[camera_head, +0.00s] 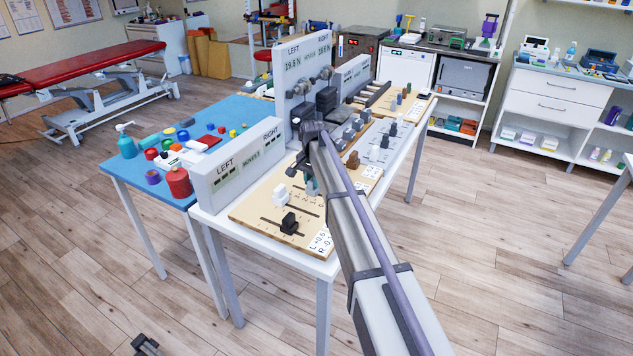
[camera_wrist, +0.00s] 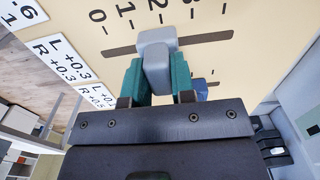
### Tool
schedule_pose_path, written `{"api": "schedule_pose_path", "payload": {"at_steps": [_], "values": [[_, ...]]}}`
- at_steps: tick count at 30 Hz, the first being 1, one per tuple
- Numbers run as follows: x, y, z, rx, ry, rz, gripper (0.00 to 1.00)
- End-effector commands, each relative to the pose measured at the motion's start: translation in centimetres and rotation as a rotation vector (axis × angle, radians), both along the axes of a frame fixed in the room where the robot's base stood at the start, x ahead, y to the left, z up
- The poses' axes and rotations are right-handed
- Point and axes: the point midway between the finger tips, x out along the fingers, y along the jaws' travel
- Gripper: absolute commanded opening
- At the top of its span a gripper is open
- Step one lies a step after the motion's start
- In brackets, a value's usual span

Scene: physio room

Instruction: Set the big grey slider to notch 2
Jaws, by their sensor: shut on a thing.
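The big grey slider (camera_wrist: 157,55) shows at the middle of the wrist view. It sits in a dark slot (camera_wrist: 215,38) in a light wooden board, beside tick marks and printed numbers. In the head view my gripper (camera_head: 309,184) is over the board (camera_head: 250,209) at the table's near part.
A small blue knob (camera_wrist: 201,88) is partly hidden behind the right finger. The head view shows a white slider (camera_head: 280,196) and a black slider (camera_head: 290,223) on the same board. A LEFT/RIGHT display panel (camera_head: 238,165) stands along the board's edge.

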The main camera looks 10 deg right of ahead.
Motion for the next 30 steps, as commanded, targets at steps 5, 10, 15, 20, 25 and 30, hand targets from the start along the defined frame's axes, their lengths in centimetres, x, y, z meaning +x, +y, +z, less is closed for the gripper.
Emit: {"api": "schedule_pose_path", "payload": {"at_steps": [5,10,15,20,25,30], "values": [[0.3,0.4,-0.1,-0.001,0.002,0.000,0.00],[0.2,0.4,-0.1,-0.001,0.002,0.000,0.00],[0.2,0.4,-0.1,-0.001,0.002,0.000,0.40],[0.2,0.4,-0.1,-0.001,0.002,0.000,0.49],[0.2,0.4,0.0,-0.001,0.002,0.000,0.49],[0.2,0.4,1.8,-0.001,0.002,0.000,0.49]]}}
